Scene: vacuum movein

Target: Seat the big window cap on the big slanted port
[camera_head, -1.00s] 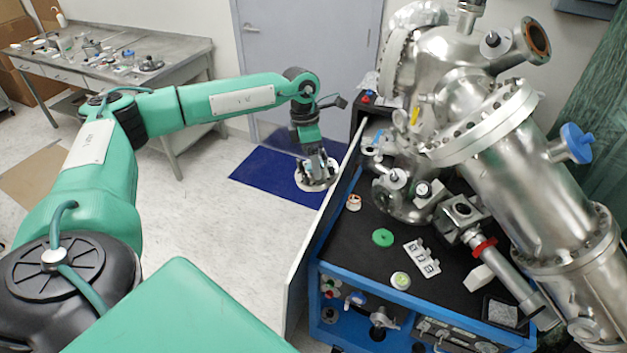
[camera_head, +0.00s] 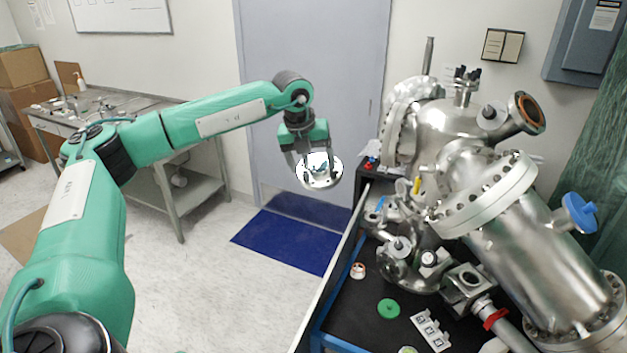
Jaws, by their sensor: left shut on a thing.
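My left gripper (camera_head: 312,160) is shut on the big window cap (camera_head: 330,178), a round disc with a pale, shiny rim. It holds the cap in the air, left of the steel vacuum chamber (camera_head: 440,130) and apart from it. The gripper's fingers hide part of the cap. The chamber carries several flanged ports. A large slanted cylinder with a wide bolted flange (camera_head: 485,195) points down to the right. I cannot tell for sure which opening is the big slanted port; an open slanted port with a copper-coloured ring (camera_head: 530,113) shows at the upper right. My right gripper is not in view.

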